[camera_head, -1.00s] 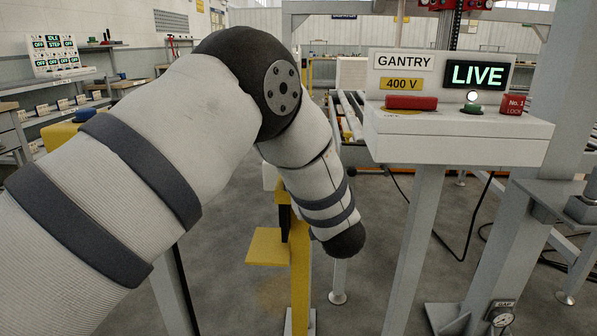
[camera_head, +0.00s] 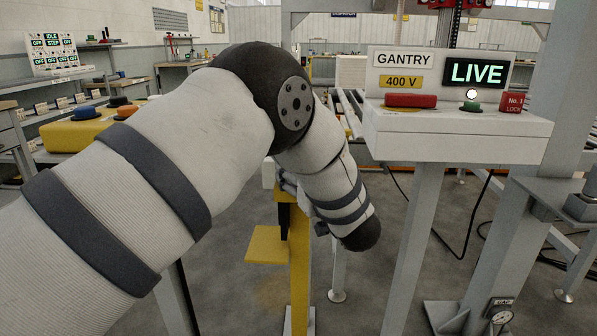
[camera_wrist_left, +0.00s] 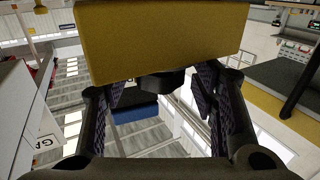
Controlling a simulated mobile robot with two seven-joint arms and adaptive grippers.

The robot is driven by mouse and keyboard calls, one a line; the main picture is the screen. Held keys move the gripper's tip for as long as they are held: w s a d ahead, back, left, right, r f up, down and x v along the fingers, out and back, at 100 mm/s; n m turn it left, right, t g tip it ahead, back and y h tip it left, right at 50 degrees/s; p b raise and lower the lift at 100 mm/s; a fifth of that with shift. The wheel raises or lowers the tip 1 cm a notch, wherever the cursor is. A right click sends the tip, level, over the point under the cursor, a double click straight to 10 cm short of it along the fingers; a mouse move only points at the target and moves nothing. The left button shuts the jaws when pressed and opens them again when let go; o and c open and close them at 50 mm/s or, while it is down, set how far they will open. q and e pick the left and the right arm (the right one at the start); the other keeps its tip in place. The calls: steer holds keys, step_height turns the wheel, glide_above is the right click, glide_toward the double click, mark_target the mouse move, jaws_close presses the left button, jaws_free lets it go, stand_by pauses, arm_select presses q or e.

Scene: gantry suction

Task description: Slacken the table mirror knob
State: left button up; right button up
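My left gripper (camera_wrist_left: 162,97) is open in the left wrist view, one dark finger on each side and nothing clasped. A yellow block (camera_wrist_left: 160,40) fills the top of that view. A dark rounded part (camera_wrist_left: 160,82) juts from its lower edge between the fingers, apart from them. It may be the knob, but I cannot tell. In the head view my left forearm and wrist hide most of the gripper (camera_head: 303,207), beside a yellow post (camera_head: 300,270). I cannot make out the mirror. My right gripper is out of view.
A gantry control box (camera_head: 460,135) reading LIVE stands on a post to the right. A yellow box (camera_head: 62,139) with coloured buttons is at left. A yellow plate (camera_head: 268,246) juts from the post. A blue object (camera_wrist_left: 135,112) shows beyond the fingers.

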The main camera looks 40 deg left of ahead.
arm_select(q)
steer(key=v, duration=1.2)
steer(key=s+f+m+t+h+p, duration=0.1)
steer(key=s+f+m+h+p, duration=0.15)
steer(key=f, duration=0.45)
steer(key=s+f+m+h+p, duration=0.1)
steer(key=f+m+h, duration=0.3)
steer(key=f, duration=0.3)
steer(key=s+d+f+m+g+h+p, duration=0.1)
steer(key=s+f+m+g+h+p, duration=0.3)
steer(key=s+f, duration=0.7)
steer(key=s+d+g+h, duration=0.1)
steer(key=s+g, duration=0.2)
steer(key=s, duration=0.8)
steer(key=s+d+g+h, duration=0.1)
steer(key=s+g+h, duration=0.1)
steer(key=s, duration=0.9)
steer(key=s+d+f+g+h, duration=0.1)
steer(key=s+g+h, duration=0.1)
steer(key=s, duration=0.9)
steer(key=shift+d+m+g, duration=0.2)
steer(key=shift+m+g, duration=0.25)
steer(key=shift+g, duration=0.45)
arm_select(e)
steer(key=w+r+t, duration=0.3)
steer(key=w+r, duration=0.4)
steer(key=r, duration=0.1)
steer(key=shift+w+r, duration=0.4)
